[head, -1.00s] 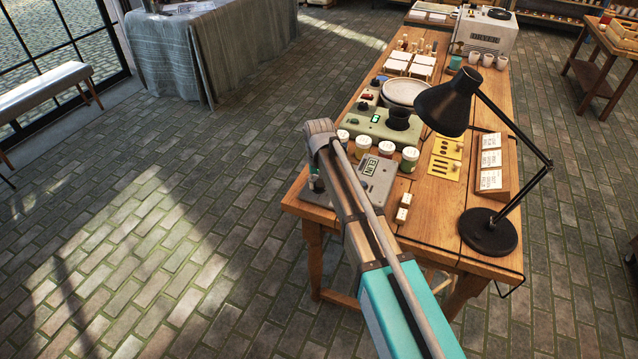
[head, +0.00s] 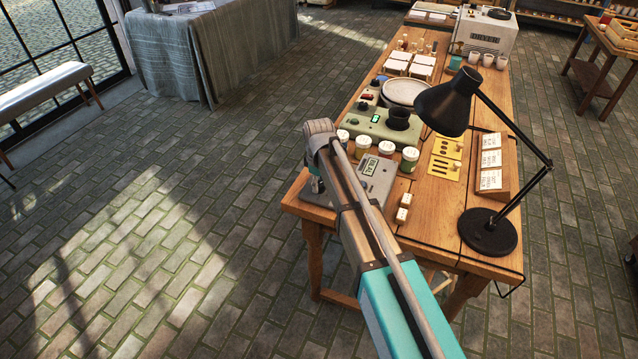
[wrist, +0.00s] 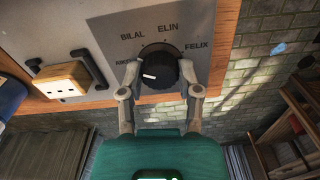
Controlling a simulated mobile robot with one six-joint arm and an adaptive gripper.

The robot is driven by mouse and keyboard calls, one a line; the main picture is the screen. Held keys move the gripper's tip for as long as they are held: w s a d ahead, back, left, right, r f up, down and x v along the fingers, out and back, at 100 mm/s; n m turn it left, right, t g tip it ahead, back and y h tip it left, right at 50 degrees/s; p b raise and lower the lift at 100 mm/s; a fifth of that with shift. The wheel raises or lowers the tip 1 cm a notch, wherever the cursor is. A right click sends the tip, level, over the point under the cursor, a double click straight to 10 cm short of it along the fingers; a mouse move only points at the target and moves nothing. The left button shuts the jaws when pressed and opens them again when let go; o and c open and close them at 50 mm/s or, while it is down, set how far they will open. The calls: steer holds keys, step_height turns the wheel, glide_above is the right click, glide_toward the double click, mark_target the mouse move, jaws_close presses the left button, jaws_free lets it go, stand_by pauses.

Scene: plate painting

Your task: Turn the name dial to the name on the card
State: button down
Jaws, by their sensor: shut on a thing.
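The black name dial (wrist: 166,68) sits on a grey panel in the wrist view, with the names BILAL, ELIN and FELIX around it and one partly hidden name at the left. Its white mark points left. My gripper (wrist: 158,74) is shut on the dial, one finger on each side. In the head view, the grey dial box (head: 378,193) stands at the table's near end, and its small display (head: 370,166) seems to read BILAL. My arm hides the dial there. White cards (head: 491,159) stand on a wooden holder at the right; their writing is too small to read.
Several paint jars (head: 387,148) stand just behind the box. A black lamp (head: 488,232) stands to the right. The table edge is close to the dial.

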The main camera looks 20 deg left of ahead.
steer(key=shift+n, duration=1.8)
steer(key=shift+c, duration=1.5)
jaws_free()
steer(key=shift+m, duration=0.3)
